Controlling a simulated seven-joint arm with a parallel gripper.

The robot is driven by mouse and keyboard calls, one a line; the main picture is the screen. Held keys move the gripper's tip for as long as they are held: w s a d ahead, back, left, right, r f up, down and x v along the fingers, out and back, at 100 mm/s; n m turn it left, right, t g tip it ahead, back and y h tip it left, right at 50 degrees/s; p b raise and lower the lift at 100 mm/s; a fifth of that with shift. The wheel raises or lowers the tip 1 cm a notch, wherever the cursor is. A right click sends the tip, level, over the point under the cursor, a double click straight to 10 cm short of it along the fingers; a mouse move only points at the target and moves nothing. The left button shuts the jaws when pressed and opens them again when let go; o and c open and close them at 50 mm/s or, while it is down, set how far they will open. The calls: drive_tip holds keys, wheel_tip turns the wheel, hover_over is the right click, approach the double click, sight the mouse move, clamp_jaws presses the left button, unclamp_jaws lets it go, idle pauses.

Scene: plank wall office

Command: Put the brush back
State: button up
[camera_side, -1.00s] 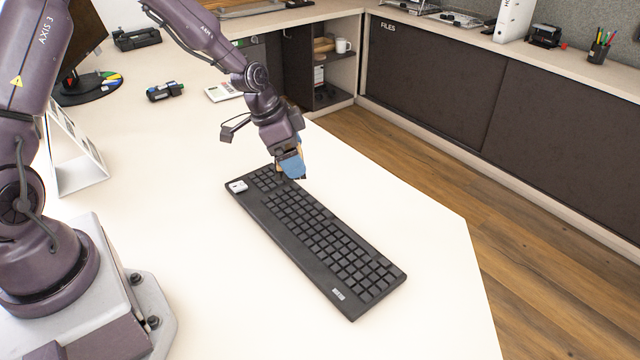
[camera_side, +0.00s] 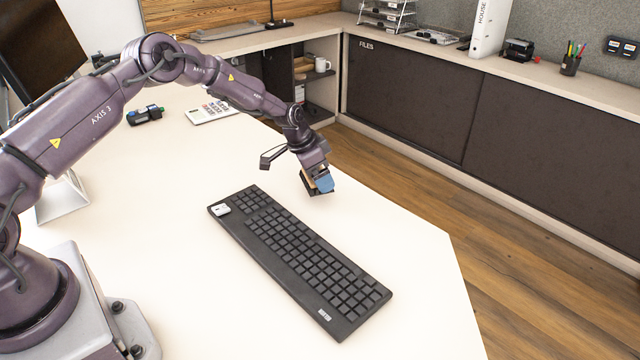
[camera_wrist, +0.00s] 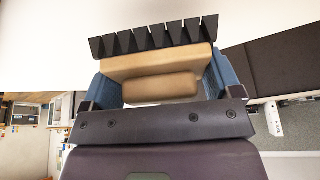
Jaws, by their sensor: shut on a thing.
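The brush is in my gripper. In the wrist view the brush (camera_wrist: 158,74) shows a tan wooden body with a row of dark bristle tufts along its far side. The blue fingers of my gripper (camera_wrist: 165,82) are shut on its two ends. In the side view my gripper (camera_side: 318,183) is beyond the far end of the keyboard, to its right, near the desk's edge. The brush (camera_side: 309,180) shows there as a small tan and dark piece, partly hidden by a blue finger. I cannot tell whether it touches the desk.
A black keyboard (camera_side: 300,262) lies on the white desk (camera_side: 420,290), with a small white piece (camera_side: 221,209) on its far left corner. A calculator-like pad (camera_side: 211,111) and a dark device (camera_side: 145,115) lie farther back. The desk's right edge drops to the wooden floor.

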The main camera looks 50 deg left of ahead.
drive_tip(key=shift+w+f, duration=0.15)
drive_tip(key=shift+f, duration=0.1)
drive_tip(key=shift+w+f, duration=0.1)
drive_tip(key=shift+f, duration=1.45)
drive_tip(key=o, duration=0.7)
drive_tip(key=shift+f, duration=0.15)
drive_tip(key=shift+a+r, duration=0.1)
drive_tip(key=shift+r, duration=0.45)
drive_tip(key=v, duration=1.1)
drive_tip(key=shift+s+r, duration=0.15)
drive_tip(key=shift+s, duration=0.15)
